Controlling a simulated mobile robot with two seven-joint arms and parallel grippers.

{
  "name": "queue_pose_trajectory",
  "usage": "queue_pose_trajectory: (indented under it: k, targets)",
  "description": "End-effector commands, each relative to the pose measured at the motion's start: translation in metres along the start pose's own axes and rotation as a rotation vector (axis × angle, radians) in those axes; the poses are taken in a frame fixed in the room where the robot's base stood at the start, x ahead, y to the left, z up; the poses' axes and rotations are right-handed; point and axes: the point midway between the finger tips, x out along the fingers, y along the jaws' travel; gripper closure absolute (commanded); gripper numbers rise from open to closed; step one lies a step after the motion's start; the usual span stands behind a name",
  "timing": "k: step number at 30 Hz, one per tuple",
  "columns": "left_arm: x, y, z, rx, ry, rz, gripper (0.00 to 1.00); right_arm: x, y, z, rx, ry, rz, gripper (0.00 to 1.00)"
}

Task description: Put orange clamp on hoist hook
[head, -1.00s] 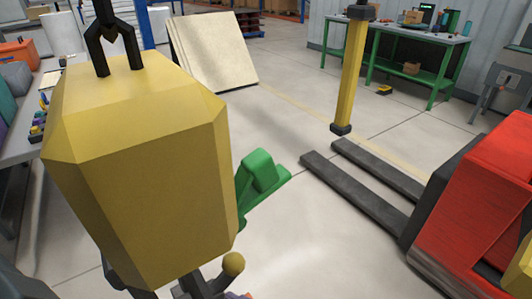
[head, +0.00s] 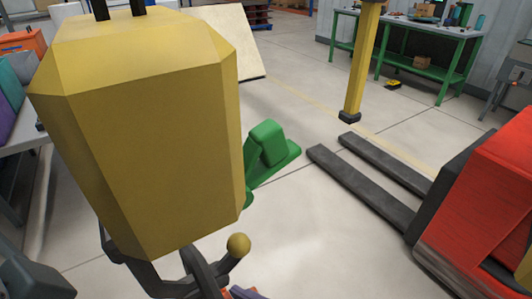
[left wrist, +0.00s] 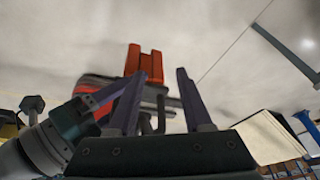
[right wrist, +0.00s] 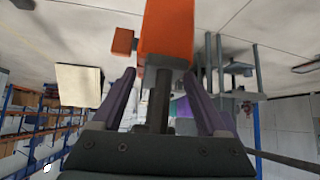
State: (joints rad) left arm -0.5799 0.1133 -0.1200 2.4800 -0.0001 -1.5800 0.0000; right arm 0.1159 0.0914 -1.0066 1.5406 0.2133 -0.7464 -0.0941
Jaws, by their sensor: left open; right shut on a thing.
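The hoist's big yellow block (head: 160,130) fills the left of the head view. My left gripper (left wrist: 158,75) is open and empty. An orange-red block (left wrist: 144,62) shows beyond its fingers; I cannot tell whether it is the clamp. Purple and orange bits at the head view's bottom edge are mostly cut off.
A green floor object (head: 270,150) stands behind the hoist block. A red machine (head: 480,200) is at the right, near two dark forks (head: 360,190). A yellow post (head: 360,70) and a green-legged bench (head: 400,35) stand farther back. Open floor lies between.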

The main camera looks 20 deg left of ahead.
Motion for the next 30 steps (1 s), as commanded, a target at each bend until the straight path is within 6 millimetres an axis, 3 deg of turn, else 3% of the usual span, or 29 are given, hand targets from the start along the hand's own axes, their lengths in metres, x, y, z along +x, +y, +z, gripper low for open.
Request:
queue_pose_trajectory:
  k: [29,30]
  targets:
    - [0.013,-0.002,0.005,0.01,-0.002,-0.008,0.5,0.012,0.0,0.01,0.0,0.005,0.001,1.0]
    - [0.013,-0.002,0.005,0.01,-0.002,-0.008,0.5,0.012,0.0,0.011,0.0,0.004,0.001,0.2]
